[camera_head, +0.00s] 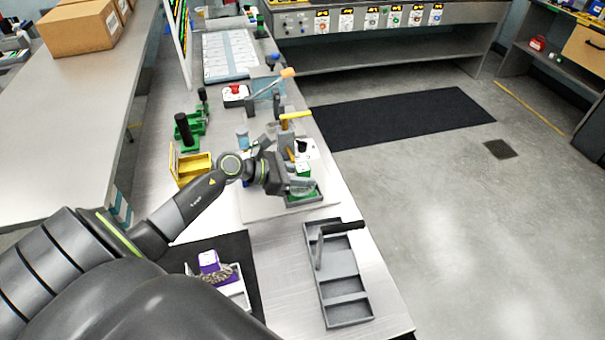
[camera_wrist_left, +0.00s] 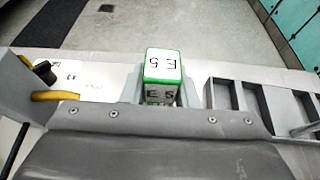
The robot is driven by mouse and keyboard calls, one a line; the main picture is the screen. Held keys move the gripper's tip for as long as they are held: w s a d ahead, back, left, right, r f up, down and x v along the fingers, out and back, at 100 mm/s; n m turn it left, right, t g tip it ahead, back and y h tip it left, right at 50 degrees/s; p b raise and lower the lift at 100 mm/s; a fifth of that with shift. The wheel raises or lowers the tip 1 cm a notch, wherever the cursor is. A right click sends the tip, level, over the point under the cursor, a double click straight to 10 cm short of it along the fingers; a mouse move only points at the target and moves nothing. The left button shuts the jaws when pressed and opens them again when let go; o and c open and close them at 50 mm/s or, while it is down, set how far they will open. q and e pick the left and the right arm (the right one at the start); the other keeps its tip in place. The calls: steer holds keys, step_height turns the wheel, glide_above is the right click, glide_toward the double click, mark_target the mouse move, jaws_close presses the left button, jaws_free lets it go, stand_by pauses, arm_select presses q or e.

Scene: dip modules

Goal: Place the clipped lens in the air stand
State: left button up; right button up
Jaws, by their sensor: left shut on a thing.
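My left gripper (camera_head: 296,186) is shut on a green clip (camera_head: 303,169) with white labels. A greenish round shape below the clip in the head view (camera_head: 301,189) looks like the lens. It is just above or in a small grey stand (camera_head: 305,201); I cannot tell whether they touch. Which fixture is the air stand is not clearly marked. My right gripper is not in view.
A grey compartment tray (camera_head: 348,312) with a black-handled tool (camera_head: 341,228) lies to the right.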

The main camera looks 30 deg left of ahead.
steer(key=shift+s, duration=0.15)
arm_select(q)
steer(key=shift+f, duration=0.15)
steer(key=o, duration=1)
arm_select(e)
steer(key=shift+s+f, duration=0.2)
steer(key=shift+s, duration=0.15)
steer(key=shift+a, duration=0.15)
arm_select(q)
steer(key=shift+r, duration=0.3)
steer(key=shift+s+a+f, duration=0.1)
steer(key=shift+s+a, duration=0.1)
steer(key=shift+a, duration=0.05)
steer(key=b+v, duration=0.4)
steer(key=v, duration=0.7)
steer(key=shift+r, duration=0.25)
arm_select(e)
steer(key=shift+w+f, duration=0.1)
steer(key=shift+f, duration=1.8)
